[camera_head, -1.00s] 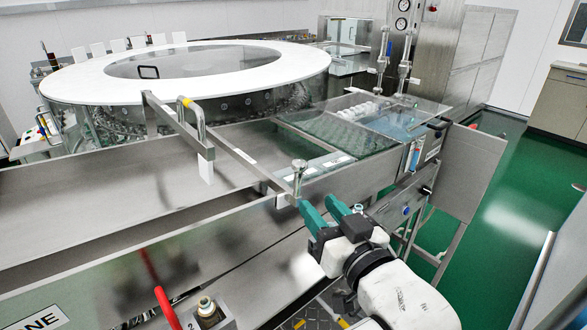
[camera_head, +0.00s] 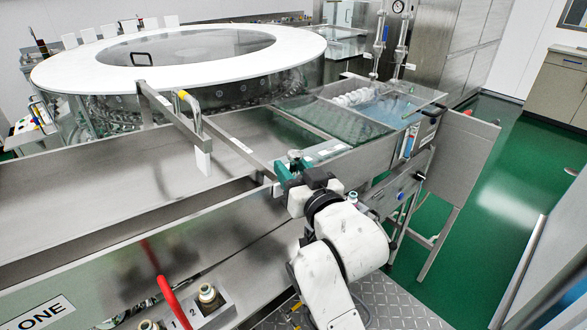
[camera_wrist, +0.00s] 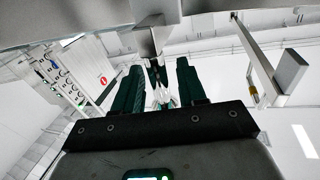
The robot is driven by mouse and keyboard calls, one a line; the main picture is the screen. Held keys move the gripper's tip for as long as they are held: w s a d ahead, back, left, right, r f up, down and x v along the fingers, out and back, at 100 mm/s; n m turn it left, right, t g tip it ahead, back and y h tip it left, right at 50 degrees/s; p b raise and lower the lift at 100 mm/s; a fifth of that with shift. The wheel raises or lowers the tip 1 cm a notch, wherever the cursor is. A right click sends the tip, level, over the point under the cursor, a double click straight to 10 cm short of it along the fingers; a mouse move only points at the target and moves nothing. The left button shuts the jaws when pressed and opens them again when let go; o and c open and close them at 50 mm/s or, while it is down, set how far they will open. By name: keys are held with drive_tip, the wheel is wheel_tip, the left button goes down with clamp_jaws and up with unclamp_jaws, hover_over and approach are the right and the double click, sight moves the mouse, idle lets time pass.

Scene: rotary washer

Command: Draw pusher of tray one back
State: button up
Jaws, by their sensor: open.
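The pusher (camera_head: 240,147) is a metal bar lying across the long steel tray (camera_head: 75,190), with a bent metal handle (camera_head: 192,112) and a white plate hanging below it. A metal post with a knob stands at the bar's near end. My gripper (camera_head: 290,168), with green fingers, is at this near end and partly hides the post. In the wrist view my gripper (camera_wrist: 160,75) is open, its fingers on either side of a metal post (camera_wrist: 153,40). I cannot tell whether the fingers touch it.
A round washer with a white rim (camera_head: 60,78) stands behind the tray. Glass-covered compartments (camera_head: 335,121) lie to the right. Green floor (camera_head: 490,215) is clear at the right.

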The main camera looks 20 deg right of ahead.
clamp_jaws()
drive_tip(key=shift+a, duration=0.15)
idle(0.4)
